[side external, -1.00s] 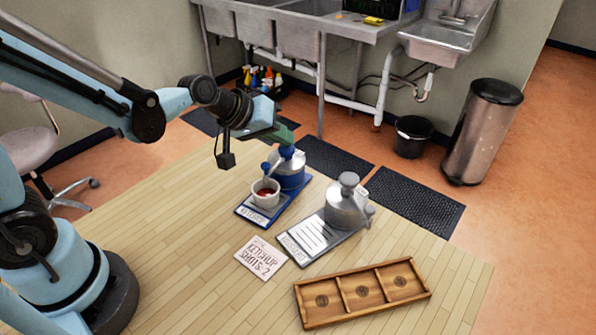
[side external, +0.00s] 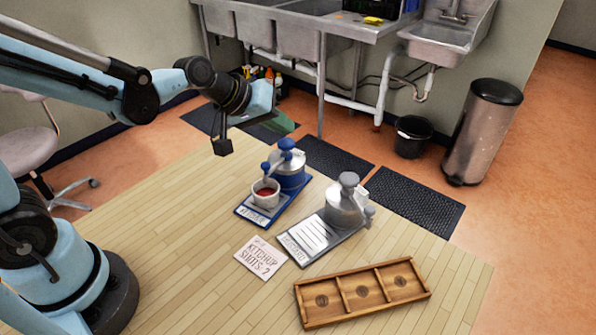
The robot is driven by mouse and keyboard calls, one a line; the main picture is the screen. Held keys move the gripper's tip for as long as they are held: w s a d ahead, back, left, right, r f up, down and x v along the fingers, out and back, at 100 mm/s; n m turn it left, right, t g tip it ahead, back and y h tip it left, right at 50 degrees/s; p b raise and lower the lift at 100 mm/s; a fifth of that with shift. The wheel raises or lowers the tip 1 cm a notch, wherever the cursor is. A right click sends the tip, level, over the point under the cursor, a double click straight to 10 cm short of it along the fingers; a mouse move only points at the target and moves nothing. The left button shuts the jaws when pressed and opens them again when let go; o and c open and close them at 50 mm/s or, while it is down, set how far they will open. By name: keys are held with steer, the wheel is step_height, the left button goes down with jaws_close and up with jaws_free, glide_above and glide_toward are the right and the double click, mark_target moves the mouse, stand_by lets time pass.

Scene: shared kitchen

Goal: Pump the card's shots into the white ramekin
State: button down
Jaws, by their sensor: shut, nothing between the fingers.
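The white ramekin (side external: 265,196) stands upright on the blue base board (side external: 252,215), under the spout of the blue-topped pump (side external: 290,168). Red sauce shows inside the ramekin. The card (side external: 261,258) lies flat on the table in front of the boards and reads "KETCHUP SHOTS 2". A second pump, grey (side external: 346,205), stands on a grey board (side external: 300,246) to the right, with no cup under it. My gripper (side external: 283,123) is shut and empty, in the air above and behind the blue pump, apart from its knob.
A wooden tray (side external: 341,308) with three empty compartments lies at the table's front right. The left part of the wooden table (side external: 180,235) is clear. Sinks, a bin and dark mats are beyond the table.

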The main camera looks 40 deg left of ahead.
stand_by(0.3)
step_height(320, 180, up, 6)
stand_by(0.7)
stand_by(0.5)
steer(key=m+g+y, duration=0.2)
steer(key=m+y, duration=0.1)
steer(key=m, duration=0.2)
glide_toward(281, 143)
steer(key=s+a+f, duration=0.2)
steer(key=s+a, duration=0.3)
steer(key=s, duration=0.2)
steer(key=shift+s+f, duration=0.2)
